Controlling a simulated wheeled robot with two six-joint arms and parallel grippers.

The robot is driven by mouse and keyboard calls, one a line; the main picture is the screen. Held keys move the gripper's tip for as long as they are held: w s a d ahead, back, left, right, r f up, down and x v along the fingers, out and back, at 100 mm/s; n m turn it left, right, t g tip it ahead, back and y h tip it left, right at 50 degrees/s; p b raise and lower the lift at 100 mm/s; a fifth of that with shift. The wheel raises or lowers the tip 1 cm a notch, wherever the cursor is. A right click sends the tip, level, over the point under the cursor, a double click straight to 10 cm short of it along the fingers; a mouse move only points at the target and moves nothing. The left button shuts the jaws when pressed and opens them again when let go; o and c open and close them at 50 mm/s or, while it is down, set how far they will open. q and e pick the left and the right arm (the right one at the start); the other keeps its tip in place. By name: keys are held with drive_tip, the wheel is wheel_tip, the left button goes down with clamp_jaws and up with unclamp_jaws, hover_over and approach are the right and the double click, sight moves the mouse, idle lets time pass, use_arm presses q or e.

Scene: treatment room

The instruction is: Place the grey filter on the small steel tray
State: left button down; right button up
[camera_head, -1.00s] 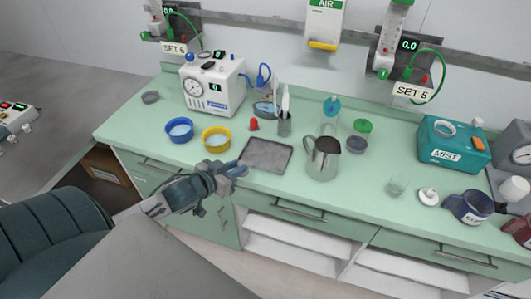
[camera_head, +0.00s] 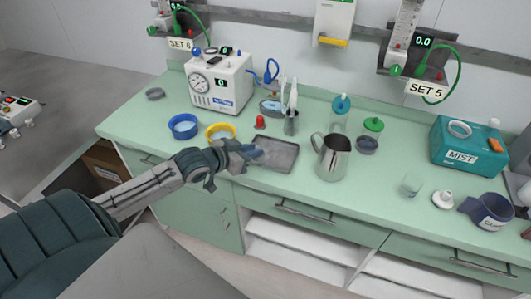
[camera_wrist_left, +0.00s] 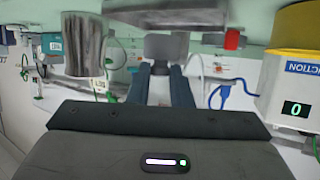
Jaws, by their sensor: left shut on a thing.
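The small steel tray (camera_head: 284,159) lies flat on the green counter, between the yellow bowl and the steel jug. My left gripper (camera_head: 246,152) is at the tray's left side in the head view, its fingertips over the tray's left part. In the left wrist view my left gripper (camera_wrist_left: 165,75) is shut on a grey block-like piece, which I take to be the grey filter (camera_wrist_left: 165,46). The tray's rim (camera_wrist_left: 150,17) shows beyond it. In the head view the filter is mostly hidden by the fingers, and contact with the tray cannot be told. My right gripper is not in view.
The yellow bowl (camera_head: 221,131) and blue bowl (camera_head: 183,127) stand left of the tray. A red cap (camera_head: 260,122) and a cup with tools (camera_head: 291,123) stand behind it. The steel jug (camera_head: 333,158) stands close on its right. The counter's front edge is just before it.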

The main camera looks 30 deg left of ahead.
use_arm(q)
drive_tip(key=w, duration=0.6)
drive_tip(key=shift+w+d+f+p, duration=0.2)
drive_tip(key=shift+w+f+p, duration=0.05)
drive_tip(key=shift+w+p, duration=0.1)
drive_tip(key=shift+w+f, duration=0.1)
drive_tip(key=shift+f, duration=0.05)
wheel_tip(320, 180, down, 3)
drive_tip(key=shift+p, duration=0.5)
drive_tip(key=shift+f, duration=0.15)
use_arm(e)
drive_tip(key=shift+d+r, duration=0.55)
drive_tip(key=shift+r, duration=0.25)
use_arm(q)
drive_tip(key=shift+f, duration=0.1)
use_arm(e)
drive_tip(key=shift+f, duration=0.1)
use_arm(q)
drive_tip(key=c, duration=1.3)
unclamp_jaws()
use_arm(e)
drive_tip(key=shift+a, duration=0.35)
